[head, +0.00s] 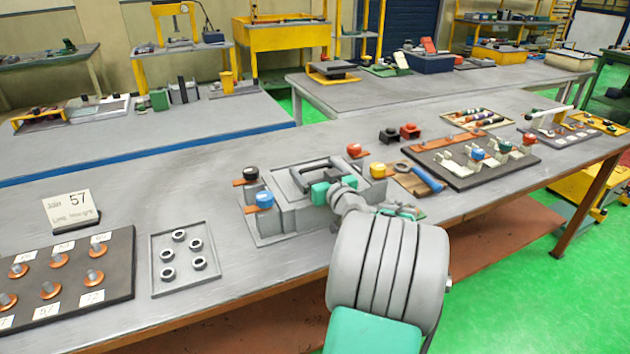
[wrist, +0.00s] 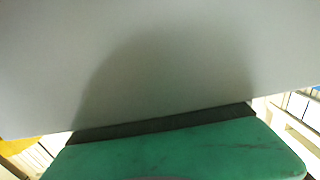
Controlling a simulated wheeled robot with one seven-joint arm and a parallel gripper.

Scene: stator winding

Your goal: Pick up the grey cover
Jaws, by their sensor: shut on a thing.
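The grey cover (head: 303,175) is a flat plate with a raised handle, over the grey housing (head: 292,215) in the middle of the bench in the head view. My gripper (head: 333,187), with green fingers, is shut on the cover at its right front side. I cannot tell whether the cover rests on the housing or is slightly above it. In the wrist view a plain grey surface (wrist: 160,60), probably the cover, fills the upper part. It lies against the dark pad of one green finger (wrist: 175,152); the other finger is hidden.
Black (head: 251,174) and blue (head: 264,199) terminals flank the housing on the left. Yellow (head: 377,170) and red (head: 354,150) ones stand on the right. A blue-handled tool (head: 428,179) lies beside my arm. A tray of rings (head: 154,272) and a dark board (head: 124,245) lie left.

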